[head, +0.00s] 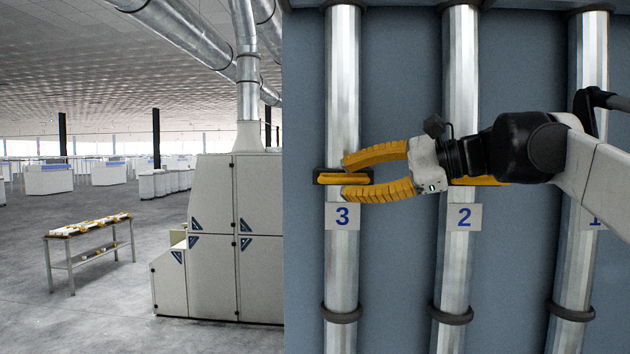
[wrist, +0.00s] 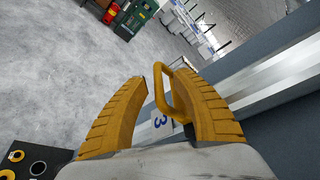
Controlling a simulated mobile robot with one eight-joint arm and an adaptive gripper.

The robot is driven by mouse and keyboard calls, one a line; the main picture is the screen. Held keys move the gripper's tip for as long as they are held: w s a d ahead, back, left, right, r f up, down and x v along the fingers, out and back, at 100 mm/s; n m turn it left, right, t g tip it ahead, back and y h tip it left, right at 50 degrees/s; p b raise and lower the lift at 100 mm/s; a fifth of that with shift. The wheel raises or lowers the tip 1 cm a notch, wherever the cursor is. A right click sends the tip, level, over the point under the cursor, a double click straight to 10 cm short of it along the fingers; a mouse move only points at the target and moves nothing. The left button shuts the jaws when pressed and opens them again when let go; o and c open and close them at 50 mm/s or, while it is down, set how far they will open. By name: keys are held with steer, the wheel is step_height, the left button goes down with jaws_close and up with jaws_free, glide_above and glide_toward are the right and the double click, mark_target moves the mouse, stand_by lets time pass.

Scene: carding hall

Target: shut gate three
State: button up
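Gate three is on the left pipe (head: 342,270), just above the label plate marked 3 (head: 342,216). Its yellow handle (head: 326,179) lies across the pipe in a dark frame. In the wrist view the handle is a yellow loop (wrist: 162,88) beside the right finger. My gripper (head: 346,179) comes from the right with its two yellow fingers open, one above and one below the handle. The loop lies between the fingers in the wrist view, clear of the left one. I cannot tell whether the right finger touches it. How far the gate is open is not clear.
Pipe two (head: 455,265) and pipe one (head: 575,260) stand to the right on the blue-grey wall (head: 400,270). My arm crosses them and partly hides gate two's yellow part (head: 490,181). A pale machine (head: 215,240) and a small table (head: 90,252) stand left on open floor.

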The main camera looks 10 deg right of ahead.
steer(key=v, duration=1)
steer(key=shift+d, duration=0.2)
steer(key=shift+w, duration=0.1)
